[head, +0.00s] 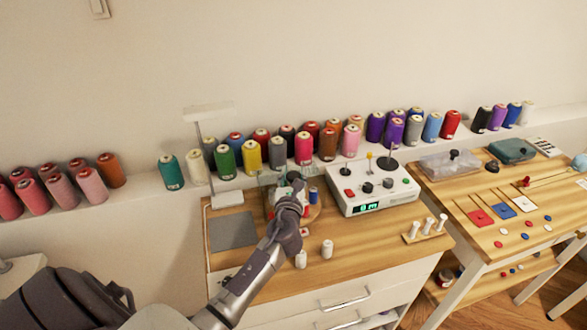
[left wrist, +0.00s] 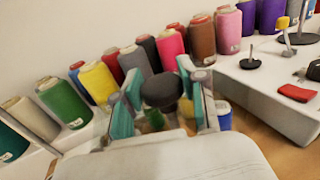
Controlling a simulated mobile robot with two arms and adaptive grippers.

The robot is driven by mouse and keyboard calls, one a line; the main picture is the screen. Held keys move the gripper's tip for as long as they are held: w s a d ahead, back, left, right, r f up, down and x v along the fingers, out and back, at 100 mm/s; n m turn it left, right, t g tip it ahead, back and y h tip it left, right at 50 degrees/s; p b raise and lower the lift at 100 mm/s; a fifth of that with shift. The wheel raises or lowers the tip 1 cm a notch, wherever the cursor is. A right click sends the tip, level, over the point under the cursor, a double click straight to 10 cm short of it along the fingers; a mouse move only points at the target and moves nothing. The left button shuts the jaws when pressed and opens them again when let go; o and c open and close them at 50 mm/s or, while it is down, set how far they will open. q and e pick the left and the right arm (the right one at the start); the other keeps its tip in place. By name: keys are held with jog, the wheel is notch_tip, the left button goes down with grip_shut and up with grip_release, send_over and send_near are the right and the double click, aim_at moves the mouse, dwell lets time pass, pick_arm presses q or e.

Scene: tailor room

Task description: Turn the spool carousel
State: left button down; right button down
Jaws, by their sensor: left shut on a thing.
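The spool carousel (head: 311,211) stands on the wooden worktop, left of the white control box, and my left gripper and forearm hide much of it. A blue spool (head: 314,194) shows at its right side; the blue spool also shows in the left wrist view (left wrist: 224,112). My left gripper (head: 290,186) is over the carousel. In the left wrist view a dark round knob (left wrist: 161,88) sits between the teal-padded fingers of the left gripper (left wrist: 160,100), which are shut on it. My right gripper is in neither view.
A white control box (head: 373,190) with knobs and a green display stands close on the right. A grey mat (head: 233,230) and a lamp (head: 226,199) are on the left. Several thread cones line the back ledge.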

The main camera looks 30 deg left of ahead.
pick_arm(q)
jog(key=shift+a+m+t+h+p, duration=0.1)
jog(key=shift+m+t+h+p, duration=0.5)
jog(key=shift+m+h, duration=0.6)
jog(key=shift+m+t+h, duration=0.3)
jog(key=shift+m+h, duration=0.1)
jog(key=shift+h, duration=0.7)
jog(key=c, duration=0.6)
grip_release()
jog(key=shift+c, duration=0.2)
jog(key=v, duration=1.2)
